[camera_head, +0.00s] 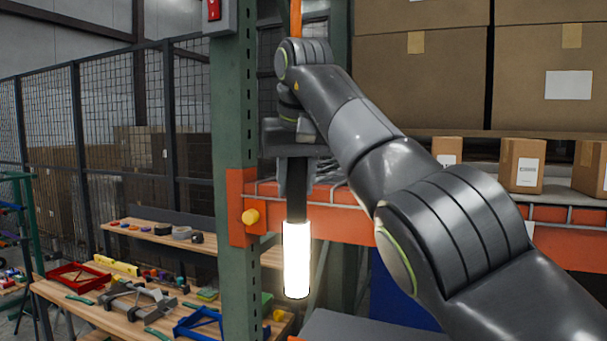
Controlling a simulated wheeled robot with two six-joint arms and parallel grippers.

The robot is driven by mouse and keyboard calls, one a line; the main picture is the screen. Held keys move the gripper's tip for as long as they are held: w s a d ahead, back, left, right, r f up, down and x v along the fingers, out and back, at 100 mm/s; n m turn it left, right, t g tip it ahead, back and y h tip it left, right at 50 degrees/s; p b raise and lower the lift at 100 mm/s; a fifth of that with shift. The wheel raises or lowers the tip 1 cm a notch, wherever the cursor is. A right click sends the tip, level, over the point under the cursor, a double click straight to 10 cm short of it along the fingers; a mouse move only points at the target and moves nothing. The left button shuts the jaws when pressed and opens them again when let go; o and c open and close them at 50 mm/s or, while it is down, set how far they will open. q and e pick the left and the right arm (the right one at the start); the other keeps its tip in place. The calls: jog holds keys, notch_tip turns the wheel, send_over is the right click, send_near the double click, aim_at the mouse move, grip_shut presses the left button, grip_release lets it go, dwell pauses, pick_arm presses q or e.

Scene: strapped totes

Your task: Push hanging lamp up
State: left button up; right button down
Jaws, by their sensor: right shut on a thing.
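The hanging lamp (297,260) is a glowing white tube with a dark upper body (297,190). An orange cord (296,18) shows above my right wrist, in line with the lamp. My right gripper (296,180) points down and is shut on the lamp's dark upper part, above the glowing tube. My wrist hides part of the line between cord and lamp. My left gripper is not in view.
A green post (237,200) with an orange beam (345,225) stands close behind the lamp. Cardboard boxes (420,85) fill the shelf at right. A wooden workbench (75,312) with tools is at lower left, before a mesh fence (105,130).

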jog(key=c, duration=1.1)
grip_release()
jog(key=shift+o, duration=0.2)
jog(key=p+v, duration=0.4)
jog(key=v, duration=0.8)
jog(key=shift+w, duration=0.1)
